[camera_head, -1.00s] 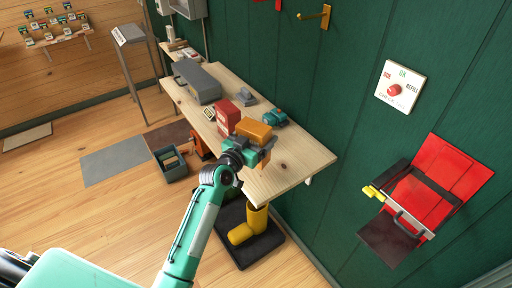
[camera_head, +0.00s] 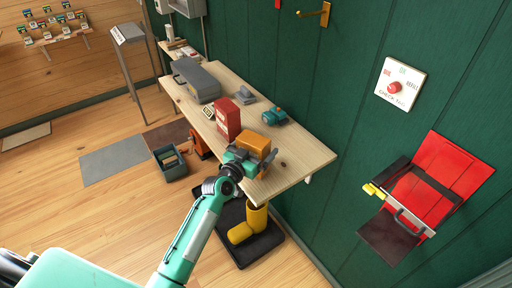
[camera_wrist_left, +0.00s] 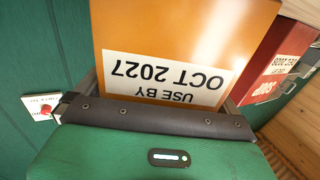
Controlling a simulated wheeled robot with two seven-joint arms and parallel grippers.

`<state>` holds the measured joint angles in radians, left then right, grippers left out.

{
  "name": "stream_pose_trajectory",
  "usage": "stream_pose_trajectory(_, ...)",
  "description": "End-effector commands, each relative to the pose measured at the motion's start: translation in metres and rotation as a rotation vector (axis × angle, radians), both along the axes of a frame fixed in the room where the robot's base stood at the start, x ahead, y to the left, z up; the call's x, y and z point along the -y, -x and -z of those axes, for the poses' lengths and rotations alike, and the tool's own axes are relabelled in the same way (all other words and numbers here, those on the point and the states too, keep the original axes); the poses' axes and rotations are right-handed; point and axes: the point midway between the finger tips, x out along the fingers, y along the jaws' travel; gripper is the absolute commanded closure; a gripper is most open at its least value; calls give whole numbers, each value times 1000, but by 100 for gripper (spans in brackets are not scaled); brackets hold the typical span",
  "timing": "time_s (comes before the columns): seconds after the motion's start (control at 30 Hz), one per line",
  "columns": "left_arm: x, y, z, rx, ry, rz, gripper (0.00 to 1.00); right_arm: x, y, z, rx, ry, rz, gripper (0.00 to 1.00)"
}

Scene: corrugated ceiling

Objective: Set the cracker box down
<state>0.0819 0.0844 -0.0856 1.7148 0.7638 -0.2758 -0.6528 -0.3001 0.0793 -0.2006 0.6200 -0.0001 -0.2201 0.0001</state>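The cracker box is most likely the orange box (camera_head: 255,143) over the front part of the wooden table; I cannot read its name. In the left wrist view the orange box (camera_wrist_left: 180,28) shows a white label reading "USE BY OCT 2027". My left gripper (camera_head: 249,158) is at the near side of the box, with a finger on either side of it, and is shut on it. I cannot tell whether the box's underside touches the tabletop. My right gripper is not in view.
A red soup box (camera_head: 227,119) stands just behind and left of the orange box. A teal object (camera_head: 274,117), a grey object (camera_head: 244,95) and a grey case (camera_head: 197,80) are farther back on the table (camera_head: 300,160). The tabletop's right front is clear.

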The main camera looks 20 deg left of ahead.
Motion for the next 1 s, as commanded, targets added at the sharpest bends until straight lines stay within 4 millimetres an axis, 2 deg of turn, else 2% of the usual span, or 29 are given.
stream_pose_trajectory(0.27,-1,3,-3,-1,0,0,0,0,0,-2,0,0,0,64)
stream_pose_trajectory(0.37,-4,15,-1,0,-2,0,0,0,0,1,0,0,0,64)
stream_pose_trajectory(0.8,-26,95,-1,0,-2,1,0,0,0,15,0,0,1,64)
stream_pose_trajectory(1.0,-31,112,-2,0,-1,1,0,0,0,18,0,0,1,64)
